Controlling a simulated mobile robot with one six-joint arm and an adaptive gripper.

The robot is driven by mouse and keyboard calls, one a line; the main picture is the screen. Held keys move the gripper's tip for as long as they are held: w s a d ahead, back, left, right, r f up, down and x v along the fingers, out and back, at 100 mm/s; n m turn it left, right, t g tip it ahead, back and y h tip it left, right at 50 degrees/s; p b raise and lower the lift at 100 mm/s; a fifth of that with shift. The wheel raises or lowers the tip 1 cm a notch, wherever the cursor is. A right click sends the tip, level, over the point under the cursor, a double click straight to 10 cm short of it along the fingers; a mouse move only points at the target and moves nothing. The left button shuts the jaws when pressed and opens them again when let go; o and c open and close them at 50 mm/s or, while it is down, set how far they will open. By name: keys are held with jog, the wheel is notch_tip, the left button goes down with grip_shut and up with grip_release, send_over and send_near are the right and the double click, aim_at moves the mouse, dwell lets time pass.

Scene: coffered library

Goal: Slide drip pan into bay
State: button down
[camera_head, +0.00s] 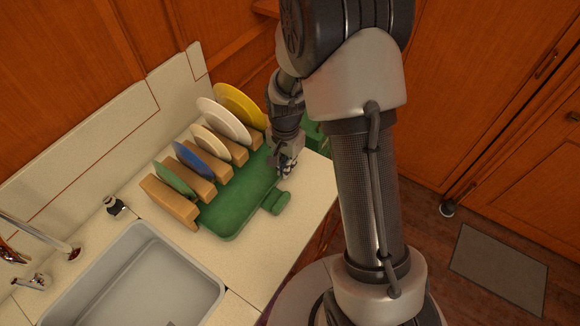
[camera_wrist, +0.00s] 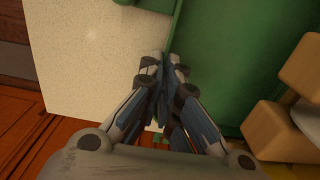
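The drip pan is a flat green tray (camera_head: 236,211) on the pale counter, partly under a wooden dish rack. A green tab (camera_head: 275,202) sticks out from its front right side. My gripper (camera_head: 287,168) points down at the pan's right edge, beyond the tab. In the wrist view my gripper (camera_wrist: 163,66) has its fingertips close together at the rim of the green pan (camera_wrist: 225,65). The fingers look shut; I see nothing clearly pinched between them. The contact point is hidden by the fingers. I cannot make out a distinct bay; the rack covers the pan's back part.
The wooden rack (camera_head: 168,203) holds several plates, including a blue plate (camera_head: 193,160) and a yellow plate (camera_head: 238,104). A grey sink (camera_head: 135,280) lies at the front left. More green (camera_head: 316,137) shows behind my arm. The counter (camera_head: 306,200) is bare right of the pan.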

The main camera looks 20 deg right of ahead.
jog(key=shift+w+a, duration=0.1)
jog(key=shift+w, duration=0.05)
jog(key=shift+w+a, duration=0.7)
jog(key=shift+w, duration=0.2)
jog(key=c, duration=2.3)
grip_release()
jog(key=o, duration=0.6)
